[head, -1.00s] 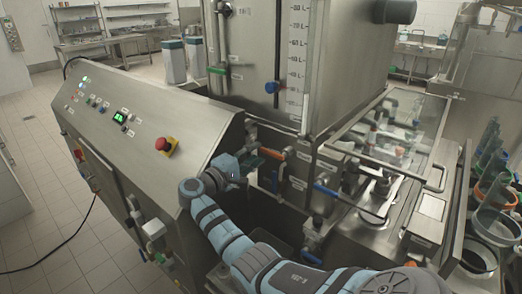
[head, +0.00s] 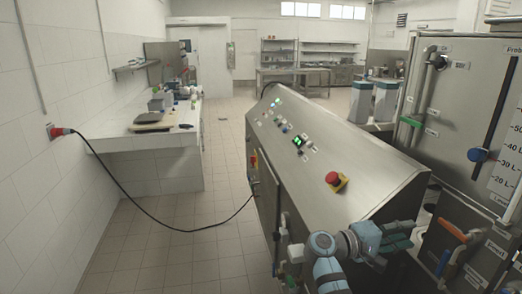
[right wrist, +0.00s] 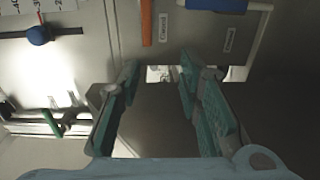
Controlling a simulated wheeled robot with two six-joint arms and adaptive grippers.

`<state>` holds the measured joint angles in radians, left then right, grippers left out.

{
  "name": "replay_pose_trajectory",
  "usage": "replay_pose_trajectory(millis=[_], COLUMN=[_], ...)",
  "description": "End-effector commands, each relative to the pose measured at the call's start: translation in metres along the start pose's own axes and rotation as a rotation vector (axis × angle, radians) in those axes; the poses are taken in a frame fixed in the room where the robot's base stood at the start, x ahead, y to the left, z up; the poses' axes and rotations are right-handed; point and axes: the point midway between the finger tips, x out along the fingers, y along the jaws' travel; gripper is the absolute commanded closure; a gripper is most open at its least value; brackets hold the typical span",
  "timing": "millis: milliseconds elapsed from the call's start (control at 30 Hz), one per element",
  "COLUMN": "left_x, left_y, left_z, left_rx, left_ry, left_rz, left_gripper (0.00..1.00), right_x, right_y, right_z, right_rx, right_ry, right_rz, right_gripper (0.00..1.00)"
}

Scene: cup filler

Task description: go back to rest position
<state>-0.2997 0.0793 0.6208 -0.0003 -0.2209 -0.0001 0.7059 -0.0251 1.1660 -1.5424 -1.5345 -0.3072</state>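My right gripper (head: 398,238) is in the lower right of the head view, in front of the steel filler machine (head: 385,170). In the right wrist view it (right wrist: 158,76) has its two teal fingers spread apart with nothing between them. The orange handle (head: 452,230) is to the right of the gripper in the head view and apart from it. It also shows above the fingers in the right wrist view (right wrist: 146,22). My left gripper is in neither view.
The control panel carries a red emergency button (head: 333,178). A blue knob (head: 478,155) and green handle (head: 411,121) are on the tank front. A black cable (head: 150,215) runs from the wall to the machine.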

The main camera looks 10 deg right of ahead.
Motion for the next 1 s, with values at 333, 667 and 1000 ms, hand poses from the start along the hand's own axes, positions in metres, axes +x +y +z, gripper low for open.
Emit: replay_pose_trajectory(millis=[333,667,1000], left_x=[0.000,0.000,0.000], left_y=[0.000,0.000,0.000], left_z=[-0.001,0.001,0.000], left_rx=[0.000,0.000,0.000], left_ry=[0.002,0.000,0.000], left_rz=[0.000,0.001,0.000], left_gripper=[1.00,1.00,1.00], right_x=[-0.033,-0.132,-0.180], right_y=[-0.216,-0.267,-0.310], right_z=[0.125,0.234,0.273], right_rx=[0.167,0.228,0.209], right_ry=[0.140,0.237,0.237], right_rz=[-0.663,-1.189,-1.430], right_gripper=[0.68,0.68,0.68])
